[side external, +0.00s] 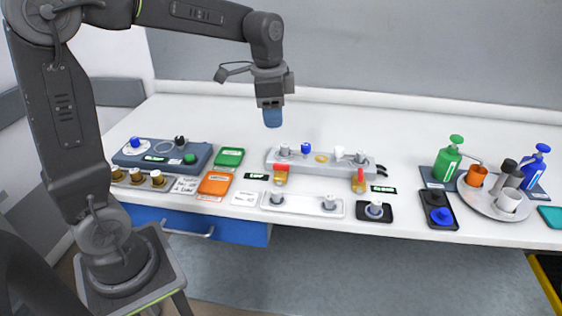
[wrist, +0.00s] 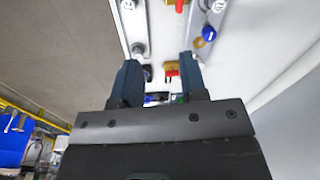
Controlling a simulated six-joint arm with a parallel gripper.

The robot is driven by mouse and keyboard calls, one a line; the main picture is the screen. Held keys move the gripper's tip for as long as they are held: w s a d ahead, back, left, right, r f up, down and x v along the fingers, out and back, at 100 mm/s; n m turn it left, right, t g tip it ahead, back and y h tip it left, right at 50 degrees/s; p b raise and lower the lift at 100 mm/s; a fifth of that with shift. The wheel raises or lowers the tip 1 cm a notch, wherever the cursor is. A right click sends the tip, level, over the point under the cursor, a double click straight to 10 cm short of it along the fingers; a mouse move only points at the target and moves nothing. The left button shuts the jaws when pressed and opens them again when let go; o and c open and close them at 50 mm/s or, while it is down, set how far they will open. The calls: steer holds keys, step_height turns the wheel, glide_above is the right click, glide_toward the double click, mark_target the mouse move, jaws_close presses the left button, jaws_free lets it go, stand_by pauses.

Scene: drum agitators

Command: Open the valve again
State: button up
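Two valves with red handles and amber-yellow bodies stand at the front of a grey manifold block (side external: 322,162). The left valve (side external: 281,175) and the right valve (side external: 359,181) show in the side view. In the wrist view one red-handled valve (wrist: 172,70) appears between my fingertips, farther away; another (wrist: 179,5) is cut by the top edge. Whether either is open or closed cannot be told. My gripper (side external: 272,118) hangs above the block's left end, apart from everything. Its fingers (wrist: 158,75) are spread and nothing is between them.
A white plate with metal knobs (side external: 302,206) and a black plate with a knob (side external: 375,212) lie in front. A blue-grey panel (side external: 165,157) is at left. Pump bottles (side external: 447,160) and a round tray (side external: 470,196) stand right. The table's back strip is clear.

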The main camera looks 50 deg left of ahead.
steer(key=m+g, duration=0.1)
steer(key=m, duration=0.1)
glide_toward(281, 164)
step_height(281, 164, down, 9)
steer(key=shift+a+f, duration=0.1)
steer(key=shift+c, duration=0.2)
jaws_close()
stand_by(0.4)
